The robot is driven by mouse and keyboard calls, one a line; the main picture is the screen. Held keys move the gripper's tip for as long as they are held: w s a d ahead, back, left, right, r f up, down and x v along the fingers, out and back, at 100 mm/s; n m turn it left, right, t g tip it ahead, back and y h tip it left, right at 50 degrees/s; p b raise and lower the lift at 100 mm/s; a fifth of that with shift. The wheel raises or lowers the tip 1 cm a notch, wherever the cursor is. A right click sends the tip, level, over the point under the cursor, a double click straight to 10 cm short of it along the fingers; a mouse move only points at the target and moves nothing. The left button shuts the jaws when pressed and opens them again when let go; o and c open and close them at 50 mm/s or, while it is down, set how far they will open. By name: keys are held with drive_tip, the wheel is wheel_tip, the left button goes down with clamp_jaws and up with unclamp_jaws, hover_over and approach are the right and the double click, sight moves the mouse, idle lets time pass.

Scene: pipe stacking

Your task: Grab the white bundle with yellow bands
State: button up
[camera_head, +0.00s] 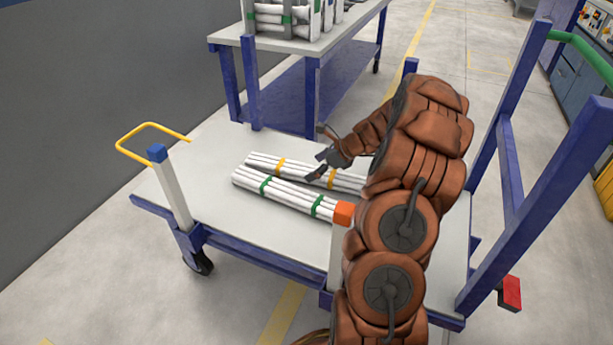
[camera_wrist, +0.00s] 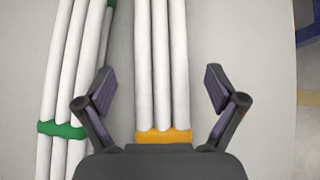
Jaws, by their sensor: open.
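The white bundle with yellow bands (camera_head: 263,162) lies flat on the cart, partly hidden behind my arm in the head view. In the wrist view the bundle (camera_wrist: 161,70) runs up the middle, with one yellow band (camera_wrist: 163,136) close to my gripper's base. My gripper (camera_wrist: 160,82) is open. Its fingers stand on either side of the bundle, apart from it in the picture. In the head view my gripper (camera_head: 317,165) is over the bundle between its bands. How far above the bundle the fingertips are is hard to tell.
A white bundle with green bands (camera_head: 285,194) lies beside it, close to the left finger in the wrist view (camera_wrist: 68,90). The cart top (camera_head: 225,215) is clear at left. Blue posts (camera_head: 510,165) rise at right. A table (camera_head: 300,45) with more pipes stands behind.

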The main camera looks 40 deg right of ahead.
sight(309, 169)
drive_tip(key=b+x, duration=0.1)
drive_tip(key=x, duration=0.2)
drive_tip(key=shift+w+a+f, duration=0.15)
drive_tip(key=shift+w+f, duration=0.05)
drive_tip(key=shift+w, duration=0.2)
drive_tip(key=c, duration=1.6)
drive_tip(key=shift+o, duration=0.2)
